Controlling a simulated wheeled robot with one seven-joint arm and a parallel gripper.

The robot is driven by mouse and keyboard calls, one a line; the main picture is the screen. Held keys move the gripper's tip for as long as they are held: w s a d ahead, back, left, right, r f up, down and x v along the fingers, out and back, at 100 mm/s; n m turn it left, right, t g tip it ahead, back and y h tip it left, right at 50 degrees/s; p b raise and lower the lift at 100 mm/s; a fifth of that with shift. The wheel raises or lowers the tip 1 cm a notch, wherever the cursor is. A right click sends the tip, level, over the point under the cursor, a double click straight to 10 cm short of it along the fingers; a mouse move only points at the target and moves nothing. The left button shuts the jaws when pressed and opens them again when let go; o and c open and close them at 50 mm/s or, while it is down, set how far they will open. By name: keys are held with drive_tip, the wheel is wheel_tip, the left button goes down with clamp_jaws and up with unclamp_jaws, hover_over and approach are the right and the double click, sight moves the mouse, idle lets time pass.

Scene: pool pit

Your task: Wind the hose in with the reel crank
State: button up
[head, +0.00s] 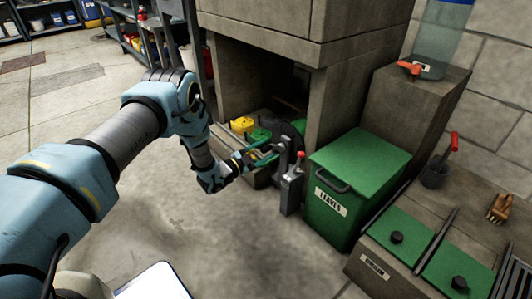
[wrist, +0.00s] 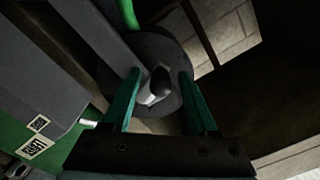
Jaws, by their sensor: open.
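The hose reel (head: 287,134) shows as a dark round shape in front of the concrete opening, partly hidden by my gripper and a grey post. In the wrist view its dark grey disc (wrist: 145,48) lies beyond my fingers. A pale metal part (wrist: 158,86), perhaps the crank handle, sits between the two green fingers in the picture; I cannot tell if they touch it. My gripper (head: 268,153) is open beside the reel, and its fingertips (wrist: 160,74) stand apart. A green hose-like piece (wrist: 127,12) shows at the top.
A grey post with a red-topped lever (head: 292,180) stands close right of my gripper. The green LEAVES bin (head: 352,170) is right of it. A concrete counter (head: 372,268) with green lids is at lower right. The floor (head: 190,235) left of the reel is clear.

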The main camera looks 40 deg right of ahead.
drive_tip(key=shift+d, duration=0.4)
drive_tip(key=shift+c, duration=0.2)
clamp_jaws()
